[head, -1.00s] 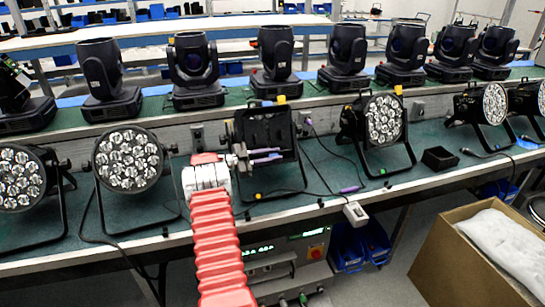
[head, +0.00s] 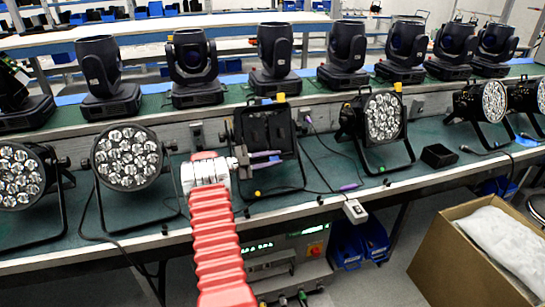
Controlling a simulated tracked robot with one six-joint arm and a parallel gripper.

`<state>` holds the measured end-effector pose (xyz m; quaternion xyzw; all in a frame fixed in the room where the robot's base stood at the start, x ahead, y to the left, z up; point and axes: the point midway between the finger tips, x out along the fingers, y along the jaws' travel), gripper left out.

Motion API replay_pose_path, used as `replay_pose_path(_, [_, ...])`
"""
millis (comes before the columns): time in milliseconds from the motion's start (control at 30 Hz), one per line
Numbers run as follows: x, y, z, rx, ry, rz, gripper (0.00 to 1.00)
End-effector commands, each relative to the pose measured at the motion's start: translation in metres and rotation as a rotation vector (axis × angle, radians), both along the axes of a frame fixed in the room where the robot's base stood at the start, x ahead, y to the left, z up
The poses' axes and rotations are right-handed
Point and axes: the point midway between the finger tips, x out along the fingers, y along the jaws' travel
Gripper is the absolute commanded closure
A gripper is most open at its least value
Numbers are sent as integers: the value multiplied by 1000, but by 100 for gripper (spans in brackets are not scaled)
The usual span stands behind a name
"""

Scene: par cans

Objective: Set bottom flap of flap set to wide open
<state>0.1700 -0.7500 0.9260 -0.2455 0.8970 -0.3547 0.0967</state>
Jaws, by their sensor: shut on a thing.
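The flap set (head: 267,128) is a black square frame with dark flaps on a stand, in the middle of the bench in the head view. My gripper (head: 262,158), at the end of my red-sleeved arm, is at the lower part of the flap set. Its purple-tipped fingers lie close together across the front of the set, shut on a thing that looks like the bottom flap. The flap itself is dark and partly hidden behind the fingers, so its angle cannot be told.
Round par cans stand left (head: 128,158) and right (head: 383,117) of the flap set. Moving-head lights (head: 272,58) line the raised shelf behind. A small black box (head: 438,156) and cables lie on the green bench (head: 340,170). A cardboard box (head: 440,255) stands at lower right.

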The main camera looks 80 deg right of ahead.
Motion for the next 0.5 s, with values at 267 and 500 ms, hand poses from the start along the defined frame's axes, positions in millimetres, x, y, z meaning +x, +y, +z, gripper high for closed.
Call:
replay_pose_path(267, [-5, 6, -17, -214, -128, -1, 100])
replay_pose_path(500, [-6, 9, -30, -405, -240, 0, 100])
